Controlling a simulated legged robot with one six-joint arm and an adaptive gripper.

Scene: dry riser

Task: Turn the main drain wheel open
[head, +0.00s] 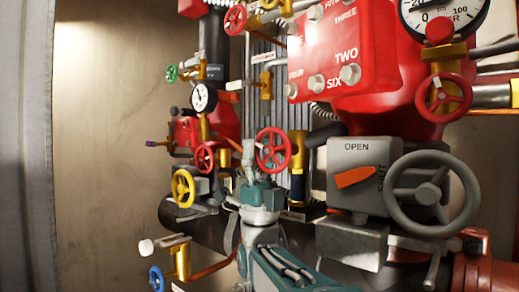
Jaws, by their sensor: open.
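Several hand wheels show in the head view, and no readable label tells which is the main drain wheel. A red spoked wheel (272,150) is in the middle, right beside my gripper. My gripper (247,152) is open, at the top of my teal arm, pointing up and away. Its fingers partly overlap the wheel's left side in the picture; I cannot tell whether they touch. A yellow wheel (183,188) is at the left, and a smaller red wheel (204,157) lies between. A blue wheel (157,279) is low at the left.
A large grey wheel (433,193) sits at the right on a grey box (358,177) marked OPEN and SHUT, its orange pointer (356,177) tilted. Red wheels (444,98) (235,19), gauges (203,97) and pipes crowd around. Bare wall (110,120) is at the left.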

